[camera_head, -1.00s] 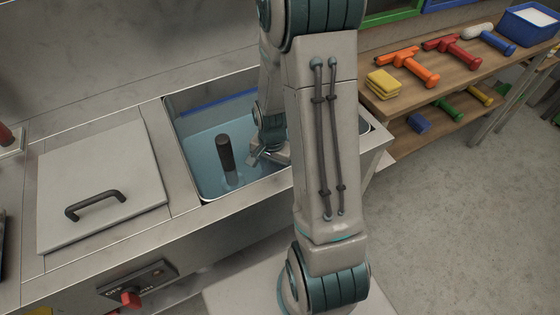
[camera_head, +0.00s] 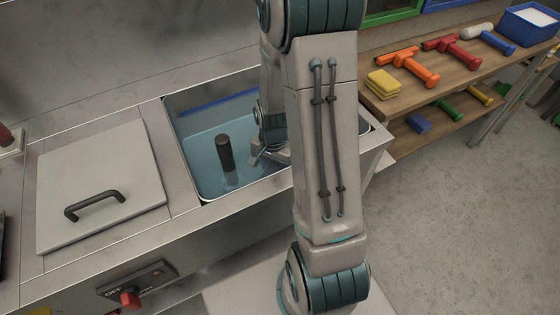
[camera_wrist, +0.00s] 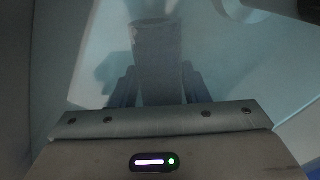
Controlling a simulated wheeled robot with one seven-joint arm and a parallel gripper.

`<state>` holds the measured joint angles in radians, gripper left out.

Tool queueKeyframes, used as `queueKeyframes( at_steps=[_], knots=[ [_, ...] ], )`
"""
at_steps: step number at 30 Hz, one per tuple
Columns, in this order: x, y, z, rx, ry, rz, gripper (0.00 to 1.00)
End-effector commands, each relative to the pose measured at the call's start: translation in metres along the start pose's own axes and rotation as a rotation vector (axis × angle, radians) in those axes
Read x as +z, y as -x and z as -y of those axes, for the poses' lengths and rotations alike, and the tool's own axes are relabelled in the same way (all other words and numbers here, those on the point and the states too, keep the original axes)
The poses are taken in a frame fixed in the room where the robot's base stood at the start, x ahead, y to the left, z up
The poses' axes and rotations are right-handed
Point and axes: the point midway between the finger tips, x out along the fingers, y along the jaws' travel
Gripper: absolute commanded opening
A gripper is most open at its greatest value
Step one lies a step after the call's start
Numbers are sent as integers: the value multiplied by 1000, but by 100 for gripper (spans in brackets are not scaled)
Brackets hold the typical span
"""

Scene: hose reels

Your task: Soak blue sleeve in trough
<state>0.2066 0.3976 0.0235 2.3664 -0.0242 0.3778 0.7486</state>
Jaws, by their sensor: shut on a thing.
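The trough (camera_head: 190,185) is an open steel basin with bluish water in it, left of my arm in the head view. My gripper (camera_head: 256,157) reaches down into the trough at its right side, low at the water. In the wrist view my gripper (camera_wrist: 158,88) is shut on a dull grey-blue, tube-like thing, seemingly the blue sleeve (camera_wrist: 158,60). Its colour is washed out there, and the head view hides it behind my gripper and wrist. I cannot tell how deep it sits in the water.
A dark-topped post (camera_head: 225,154) stands in the trough, left of my gripper. A lid with a black handle (camera_head: 95,203) lies on the counter to the left.

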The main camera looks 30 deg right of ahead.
Motion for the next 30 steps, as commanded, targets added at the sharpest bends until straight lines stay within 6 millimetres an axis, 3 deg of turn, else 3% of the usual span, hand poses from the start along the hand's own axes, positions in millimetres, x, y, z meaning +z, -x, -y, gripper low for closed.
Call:
queueKeyframes(
  at_steps=[30],
  knots=[
    [-4,0,-3,0,0,0,18]
  ],
)
